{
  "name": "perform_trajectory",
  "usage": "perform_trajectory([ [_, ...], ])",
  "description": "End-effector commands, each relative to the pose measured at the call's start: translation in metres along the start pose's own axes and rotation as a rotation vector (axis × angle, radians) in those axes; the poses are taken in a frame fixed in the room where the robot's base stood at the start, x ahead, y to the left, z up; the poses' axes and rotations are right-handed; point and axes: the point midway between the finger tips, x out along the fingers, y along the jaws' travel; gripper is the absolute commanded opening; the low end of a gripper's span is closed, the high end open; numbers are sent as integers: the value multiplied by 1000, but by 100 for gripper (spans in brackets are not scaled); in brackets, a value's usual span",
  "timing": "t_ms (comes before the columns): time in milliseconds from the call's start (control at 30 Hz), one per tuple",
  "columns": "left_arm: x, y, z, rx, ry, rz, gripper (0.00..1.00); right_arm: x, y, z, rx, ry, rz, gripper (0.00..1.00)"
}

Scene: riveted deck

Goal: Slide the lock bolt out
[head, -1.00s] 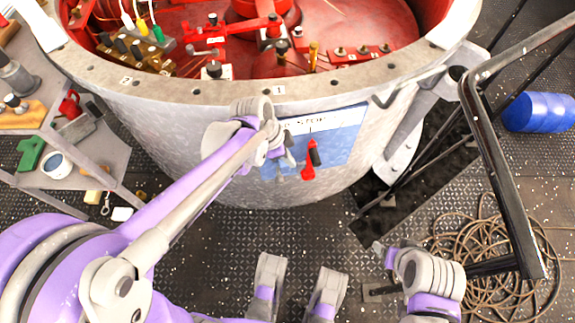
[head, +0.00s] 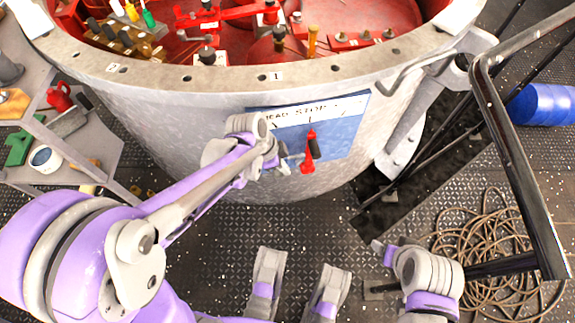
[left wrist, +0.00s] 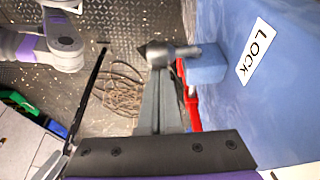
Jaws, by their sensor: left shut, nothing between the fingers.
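The lock bolt (left wrist: 165,54), a grey metal rod with a pointed dark end, sticks out from a blue block (left wrist: 207,64) on the blue panel (left wrist: 232,110). A white label there reads LOCK. My left gripper (left wrist: 162,82) is shut and empty, its fingers reaching up close to the bolt; I cannot tell whether they touch. In the head view the left gripper (head: 284,166) is at the panel's lower left, where the bolt is hard to make out. My right arm (head: 428,272) is low at the right; its finger state is unclear.
The panel is on a large grey drum (head: 180,110) with a red interior. A black rail (head: 515,160), coiled cable (head: 485,240) and blue barrel (head: 540,104) are at the right; shelves stand left.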

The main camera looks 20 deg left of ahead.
Motion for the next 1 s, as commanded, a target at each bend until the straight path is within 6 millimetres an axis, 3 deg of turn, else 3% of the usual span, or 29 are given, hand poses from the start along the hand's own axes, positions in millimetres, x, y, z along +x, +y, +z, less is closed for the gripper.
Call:
perform_trajectory([
  [233,-4,0,8,-2,-1,-1,0,-2,0,0,0,0,0,74],
  [500,-23,2,59,-5,-1,-3,0,-13,0,-3,0,3,0,74],
  [600,-26,3,68,-2,-1,-1,0,-14,0,-3,0,3,0,74],
  [1000,-25,3,68,0,0,0,0,-14,0,-3,0,3,0,74],
])
